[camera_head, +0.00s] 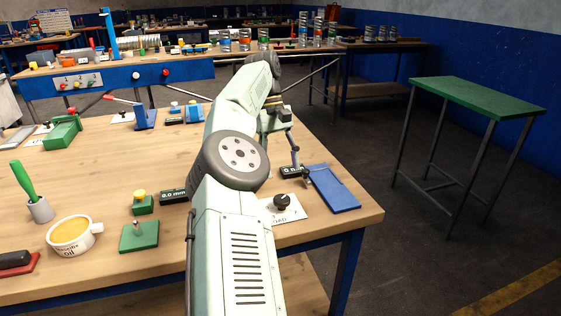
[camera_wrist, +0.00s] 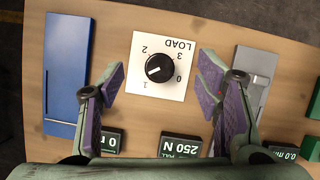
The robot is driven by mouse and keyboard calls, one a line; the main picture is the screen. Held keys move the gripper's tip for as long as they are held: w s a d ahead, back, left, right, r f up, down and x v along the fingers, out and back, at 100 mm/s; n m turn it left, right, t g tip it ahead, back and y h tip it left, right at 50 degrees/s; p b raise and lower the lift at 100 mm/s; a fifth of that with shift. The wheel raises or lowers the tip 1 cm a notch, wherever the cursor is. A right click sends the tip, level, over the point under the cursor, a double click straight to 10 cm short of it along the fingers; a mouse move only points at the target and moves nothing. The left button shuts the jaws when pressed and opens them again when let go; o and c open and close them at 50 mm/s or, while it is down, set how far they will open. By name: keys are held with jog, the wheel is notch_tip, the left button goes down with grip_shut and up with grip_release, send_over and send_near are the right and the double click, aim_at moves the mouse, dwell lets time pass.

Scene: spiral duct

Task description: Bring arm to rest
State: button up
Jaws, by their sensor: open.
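My gripper (camera_wrist: 162,72) is open and empty. In the wrist view its two purple-padded fingers are spread on either side of a black knob (camera_wrist: 159,68) on a white LOAD card (camera_wrist: 140,92), numbered 0 to 3. The knob's light mark points roughly towards the 1. No contact with the knob shows. In the head view my arm reaches over the wooden bench, and the gripper (camera_head: 292,153) hangs near its right side. The knob (camera_head: 282,201) also shows there, nearer the front edge. The arm hides part of the bench.
A blue plate (camera_head: 332,188) lies near the bench's right edge. Dark displays (camera_wrist: 180,146) stand by the fingers. A cup of yellow contents (camera_head: 72,235) and a green block with a pin (camera_head: 139,236) are at left. A green-topped table (camera_head: 480,97) stands across open floor at right.

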jog(key=shift+r, duration=0.3)
